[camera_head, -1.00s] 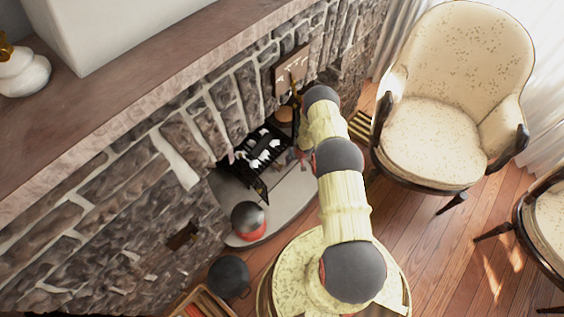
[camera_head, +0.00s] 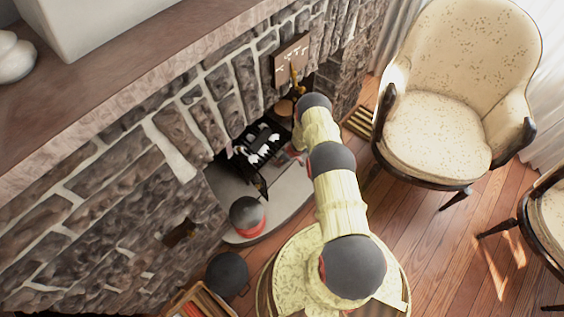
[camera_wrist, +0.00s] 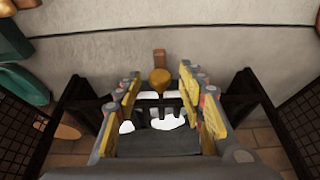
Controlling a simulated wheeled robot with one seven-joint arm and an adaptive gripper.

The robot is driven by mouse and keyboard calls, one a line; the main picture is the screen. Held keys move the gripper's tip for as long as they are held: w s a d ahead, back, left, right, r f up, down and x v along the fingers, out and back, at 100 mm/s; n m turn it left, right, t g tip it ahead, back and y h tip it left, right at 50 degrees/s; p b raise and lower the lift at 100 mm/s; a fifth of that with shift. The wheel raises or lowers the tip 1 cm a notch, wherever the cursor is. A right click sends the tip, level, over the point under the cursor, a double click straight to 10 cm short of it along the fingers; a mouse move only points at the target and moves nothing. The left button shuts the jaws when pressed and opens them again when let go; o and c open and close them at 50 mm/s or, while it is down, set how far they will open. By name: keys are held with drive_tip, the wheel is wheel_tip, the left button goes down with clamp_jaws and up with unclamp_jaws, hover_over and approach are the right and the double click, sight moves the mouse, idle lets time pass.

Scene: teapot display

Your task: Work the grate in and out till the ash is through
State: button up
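The black grate (camera_head: 268,132) with white lumps on it sits in the hearth opening of the stone fireplace. In the wrist view, black mesh panels (camera_wrist: 293,125) stand on both sides, with dark bars and white patches (camera_wrist: 168,121) between them. A brass-coloured knob (camera_wrist: 159,77) rises in the middle. My gripper (camera_wrist: 160,75) is open, its yellow-padded fingers to the left and right of the knob, with a gap showing on each side. I cannot tell how deep the knob lies between the fingers. In the head view my gripper is mostly hidden by my arm beside the grate.
A pale hearth slab (camera_head: 288,195) lies before the fireplace. A dark round object with a red band (camera_head: 247,215) stands on its near end, and a dark pot (camera_head: 228,273) is nearer. A cream armchair (camera_head: 436,130) stands at right.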

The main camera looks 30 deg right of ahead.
drive_tip(key=shift+w+f, duration=0.1)
drive_tip(key=shift+c, duration=0.8)
clamp_jaws()
